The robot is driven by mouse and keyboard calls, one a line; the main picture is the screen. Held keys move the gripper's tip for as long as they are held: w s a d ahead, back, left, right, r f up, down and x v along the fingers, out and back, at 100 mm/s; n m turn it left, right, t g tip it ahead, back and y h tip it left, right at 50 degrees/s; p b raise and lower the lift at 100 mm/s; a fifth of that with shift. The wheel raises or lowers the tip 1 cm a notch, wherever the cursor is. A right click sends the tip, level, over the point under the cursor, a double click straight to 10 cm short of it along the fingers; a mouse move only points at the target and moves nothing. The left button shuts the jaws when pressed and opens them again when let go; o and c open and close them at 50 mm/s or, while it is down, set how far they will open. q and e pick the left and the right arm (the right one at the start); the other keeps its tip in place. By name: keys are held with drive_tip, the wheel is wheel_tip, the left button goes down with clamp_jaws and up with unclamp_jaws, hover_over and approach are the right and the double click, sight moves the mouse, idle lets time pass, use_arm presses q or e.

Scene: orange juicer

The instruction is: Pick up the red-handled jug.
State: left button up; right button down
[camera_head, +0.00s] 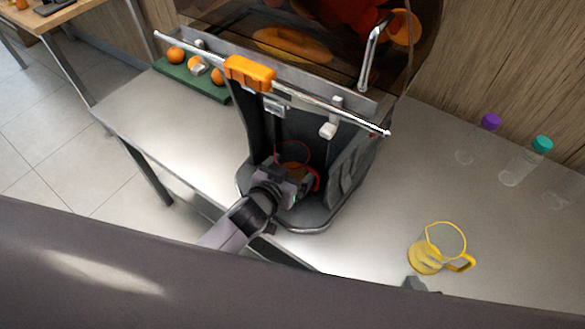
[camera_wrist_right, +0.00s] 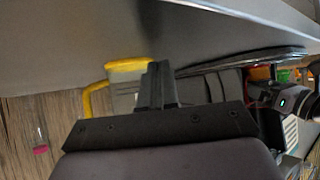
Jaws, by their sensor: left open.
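The red-handled jug (camera_head: 291,157) stands inside the juicer's dark bay in the head view. Its clear rim and part of its red handle show; its lower part is hidden behind my left gripper. My left gripper (camera_head: 300,187) is open, right at the front of the jug and close to the handle. I cannot tell whether it touches the jug. My right gripper (camera_wrist_right: 162,82) shows in its wrist view with its fingers together and nothing seen between them. In the head view only a dark tip of it (camera_head: 420,286) shows at the lower edge.
The juicer (camera_head: 350,165) surrounds the jug with side walls and a front tray lip. A yellow-handled jug (camera_head: 428,258) stands on the steel table (camera_head: 370,245), near my right gripper. Bottles with purple (camera_head: 490,121) and teal (camera_head: 542,144) caps stand at right. Oranges lie on a green board (camera_head: 190,82).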

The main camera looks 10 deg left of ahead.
use_arm(q)
drive_tip(key=shift+w, duration=0.1)
drive_tip(key=c, duration=0.9)
drive_tip(key=shift+r, duration=0.1)
